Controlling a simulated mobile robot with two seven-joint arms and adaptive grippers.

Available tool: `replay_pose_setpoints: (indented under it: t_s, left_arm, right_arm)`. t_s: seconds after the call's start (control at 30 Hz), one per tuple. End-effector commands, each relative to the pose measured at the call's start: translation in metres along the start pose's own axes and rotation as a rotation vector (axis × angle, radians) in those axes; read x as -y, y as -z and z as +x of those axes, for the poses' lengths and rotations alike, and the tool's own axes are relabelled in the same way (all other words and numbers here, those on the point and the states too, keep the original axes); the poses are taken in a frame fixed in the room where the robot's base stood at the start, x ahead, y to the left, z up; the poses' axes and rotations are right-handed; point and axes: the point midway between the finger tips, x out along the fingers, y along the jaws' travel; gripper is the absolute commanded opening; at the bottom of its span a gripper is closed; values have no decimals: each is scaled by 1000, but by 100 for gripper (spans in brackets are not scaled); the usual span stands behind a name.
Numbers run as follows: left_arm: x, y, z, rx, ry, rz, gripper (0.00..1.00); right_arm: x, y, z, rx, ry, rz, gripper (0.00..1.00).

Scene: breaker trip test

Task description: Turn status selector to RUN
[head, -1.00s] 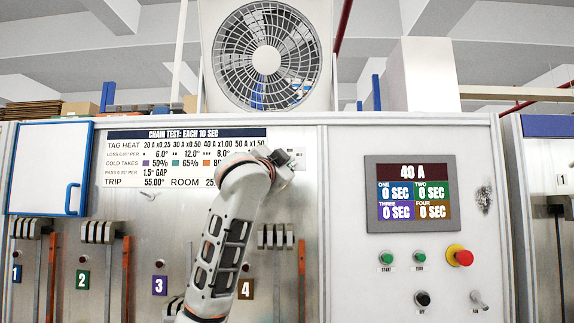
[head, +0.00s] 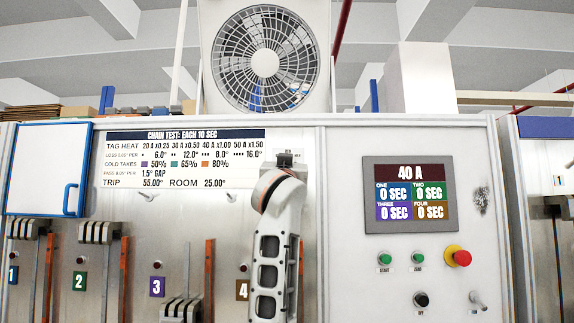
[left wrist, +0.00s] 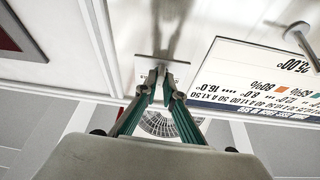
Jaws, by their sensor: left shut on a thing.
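In the left wrist view, a small pale plate (left wrist: 178,68) is on the metal panel beside the chart's corner. My left gripper (left wrist: 156,84) has its fingertips together at this plate, shut on a small part that they mostly hide; it appears to be the status selector. My right gripper is not in view.
The test chart (head: 120,170) is left of my wrist. To the right are a display (head: 411,195), green buttons (head: 386,258), a red stop button (head: 460,257), a black knob (head: 421,299) and a metal toggle (head: 478,300). A fan (head: 265,62) stands above.

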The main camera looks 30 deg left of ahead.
Motion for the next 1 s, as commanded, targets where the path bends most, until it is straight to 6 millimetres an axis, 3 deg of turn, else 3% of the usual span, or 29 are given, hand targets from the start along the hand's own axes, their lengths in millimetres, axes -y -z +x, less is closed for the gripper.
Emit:
replay_pose_setpoints:
  t_s: [0.67,0.77,1.0]
  left_arm:
    - [-1,-1,0,2,27,-65,0]
    - [-1,-1,0,2,27,-64,25]
    - [-1,0,0,1,27,-64,25]
  right_arm:
    - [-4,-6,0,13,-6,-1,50]
    - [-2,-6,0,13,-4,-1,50]
    - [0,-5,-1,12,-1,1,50]
